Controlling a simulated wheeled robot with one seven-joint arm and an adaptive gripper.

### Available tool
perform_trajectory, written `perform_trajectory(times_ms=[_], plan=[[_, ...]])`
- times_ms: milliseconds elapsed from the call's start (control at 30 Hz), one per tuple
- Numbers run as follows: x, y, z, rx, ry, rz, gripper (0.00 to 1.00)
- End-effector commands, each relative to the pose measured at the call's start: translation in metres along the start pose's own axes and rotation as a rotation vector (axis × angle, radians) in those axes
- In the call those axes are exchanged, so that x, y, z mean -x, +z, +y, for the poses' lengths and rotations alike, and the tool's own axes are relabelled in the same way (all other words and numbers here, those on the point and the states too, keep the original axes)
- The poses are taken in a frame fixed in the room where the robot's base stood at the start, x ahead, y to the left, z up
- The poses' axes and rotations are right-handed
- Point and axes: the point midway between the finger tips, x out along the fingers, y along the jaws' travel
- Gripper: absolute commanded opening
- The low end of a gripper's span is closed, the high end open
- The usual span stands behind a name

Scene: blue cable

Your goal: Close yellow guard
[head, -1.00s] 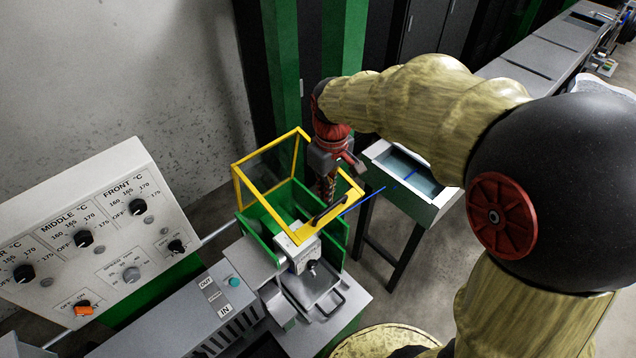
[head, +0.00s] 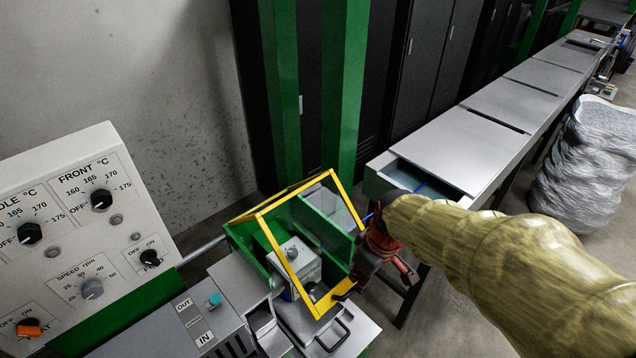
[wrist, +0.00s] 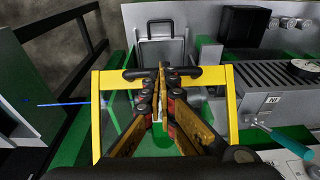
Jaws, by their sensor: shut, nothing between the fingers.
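The yellow guard (head: 277,241) is a yellow frame with clear panels, hinged over the green-walled housing (head: 240,243). Its front face slopes down over the grey block (head: 295,262) inside. In the wrist view, the yellow frame (wrist: 232,100) spans both sides of my fingers, with a black handle (wrist: 139,74) along its front bar. My gripper (wrist: 162,70) is shut and empty, its fingertips at the middle of that handle. I cannot tell whether they touch it. In the head view, my gripper (head: 352,288) is at the guard's lower right corner, partly hidden by my arm.
A blue cable (head: 435,187) runs from the grey trough (head: 490,150) on the right toward the guard. A control panel (head: 80,235) with knobs stands on the left. A metal tray with a handle (head: 335,335) sits in front of the housing. A grey sack (head: 592,155) stands at right.

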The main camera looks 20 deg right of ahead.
Motion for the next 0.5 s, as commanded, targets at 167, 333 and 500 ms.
perform_trajectory(times_ms=[167,333,500], plan=[[-0.061,0.02,0.0,0.0,-0.001,-0.002,0.0],[-0.111,0.032,0.0,-0.001,-0.002,-0.003,0.0],[-0.162,0.037,0.0,0.001,-0.003,-0.004,0.0]])
